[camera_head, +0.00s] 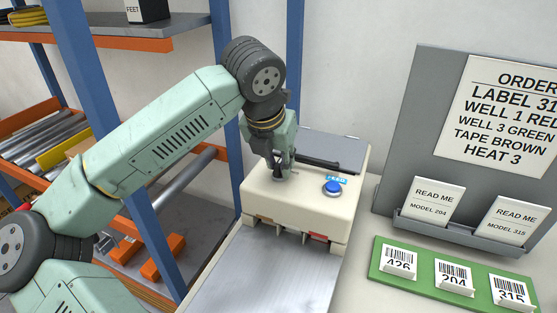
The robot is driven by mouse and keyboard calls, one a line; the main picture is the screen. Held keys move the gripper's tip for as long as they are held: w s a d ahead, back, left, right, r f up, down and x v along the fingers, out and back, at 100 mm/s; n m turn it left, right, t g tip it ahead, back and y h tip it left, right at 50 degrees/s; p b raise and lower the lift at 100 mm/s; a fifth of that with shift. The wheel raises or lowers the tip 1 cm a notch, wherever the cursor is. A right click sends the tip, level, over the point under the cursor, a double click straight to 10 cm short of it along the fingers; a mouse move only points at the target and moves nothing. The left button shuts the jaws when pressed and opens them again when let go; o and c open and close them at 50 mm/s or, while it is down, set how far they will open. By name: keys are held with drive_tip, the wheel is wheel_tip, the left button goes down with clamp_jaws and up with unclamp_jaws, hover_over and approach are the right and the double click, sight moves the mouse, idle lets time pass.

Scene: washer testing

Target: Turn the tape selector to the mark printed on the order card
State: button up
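The order card (508,118) hangs on a grey board at the right, cut off by the picture edge; its tape line reads "TAPE BROWN". My gripper (281,173) points down at the top of a cream machine (257,196), left of a blue round button (333,187). Its fingertips are small and close to the machine top. A small dark part shows at the fingertips, but I cannot tell whether it is the tape selector. The selector's pointer and marks cannot be made out. Whether the fingers are shut on anything cannot be told.
A metal plate (265,273) lies in front of the machine, with brown and red pieces at its slots. Read-me cards (433,202) stand on the board's ledge. A green strip (418,279) holds barcode labels. Blue-post shelving (180,262) stands left, behind my arm.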

clamp_jaws()
drive_tip(key=shift+f+b, duration=0.15)
drive_tip(key=shift+b, duration=0.45)
drive_tip(key=shift+f+n+y+b, duration=0.15)
drive_tip(key=shift+n+y+b, duration=0.15)
drive_tip(key=shift+n+b, duration=0.55)
drive_tip(key=shift+d+n+t+y+b, duration=0.1)
drive_tip(key=shift+n+t+y+b, duration=0.2)
drive_tip(key=shift+n+b, duration=0.65)
drive_tip(key=n+y+b, duration=0.1)
drive_tip(key=b, duration=0.2)
drive_tip(key=shift+n, duration=0.4)
drive_tip(key=shift+d+r+n+y+b, duration=0.15)
drive_tip(key=shift+n+y+b, duration=0.15)
drive_tip(key=shift+n+b, duration=0.55)
drive_tip(key=shift+r+n+y+b, duration=0.1)
drive_tip(key=shift+n+y+b, duration=0.2)
drive_tip(key=shift+n+b, duration=0.5)
drive_tip(key=shift+n, duration=0.25)
